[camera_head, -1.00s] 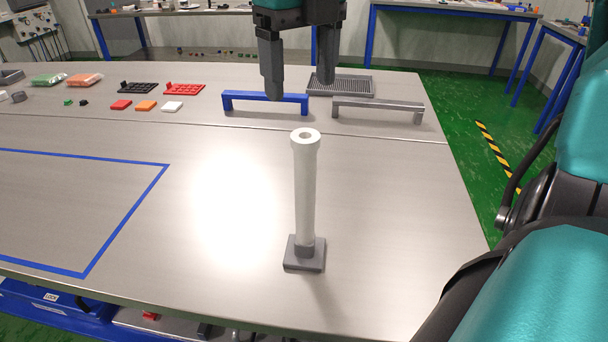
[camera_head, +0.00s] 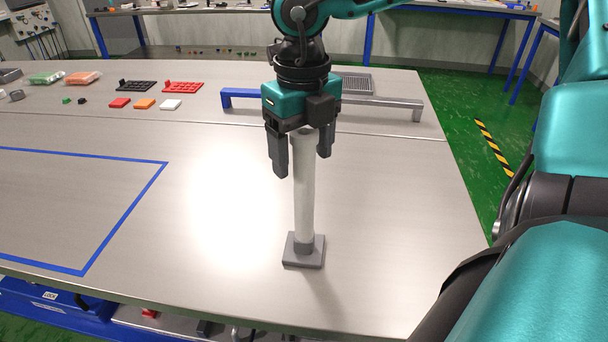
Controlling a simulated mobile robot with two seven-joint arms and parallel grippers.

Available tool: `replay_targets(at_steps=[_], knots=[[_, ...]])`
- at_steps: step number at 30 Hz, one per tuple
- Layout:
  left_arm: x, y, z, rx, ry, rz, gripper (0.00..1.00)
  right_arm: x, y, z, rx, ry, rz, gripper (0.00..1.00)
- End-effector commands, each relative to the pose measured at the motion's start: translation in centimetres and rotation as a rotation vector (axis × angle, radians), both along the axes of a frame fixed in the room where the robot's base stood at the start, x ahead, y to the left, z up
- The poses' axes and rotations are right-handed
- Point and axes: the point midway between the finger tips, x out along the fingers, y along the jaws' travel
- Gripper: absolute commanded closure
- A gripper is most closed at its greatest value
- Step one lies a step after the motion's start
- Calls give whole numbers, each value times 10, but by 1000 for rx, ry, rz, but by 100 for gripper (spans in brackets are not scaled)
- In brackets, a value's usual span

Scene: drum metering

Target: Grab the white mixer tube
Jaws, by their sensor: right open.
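The white mixer tube (camera_head: 304,200) stands upright in a grey square base (camera_head: 304,259) on the steel table. Its top end is partly hidden by my right gripper. My right gripper (camera_head: 302,163) is open, with its fingers pointing down at the tube's upper part. One finger is left of the tube; the other is at its right, near the top. I cannot tell whether they touch the tube. My left gripper is not in view.
A blue bracket (camera_head: 228,98) and a grey bracket (camera_head: 400,102) stand behind the gripper. A grey grated tray (camera_head: 357,84) lies behind them. Red, orange and white blocks (camera_head: 145,104) lie back left. Blue tape (camera_head: 126,216) marks the left table area, which is clear.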

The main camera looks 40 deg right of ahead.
Motion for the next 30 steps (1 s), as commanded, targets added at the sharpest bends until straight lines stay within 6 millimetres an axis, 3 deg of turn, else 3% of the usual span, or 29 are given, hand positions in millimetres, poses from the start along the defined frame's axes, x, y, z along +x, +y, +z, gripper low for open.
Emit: replay_targets(at_steps=[5,27,30], knots=[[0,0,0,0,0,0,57,0,0,0,0,0,0,27],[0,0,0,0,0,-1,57,0,0,0,0,0,-1,98],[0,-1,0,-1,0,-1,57,0,0,0,0,-1,-1,100]])
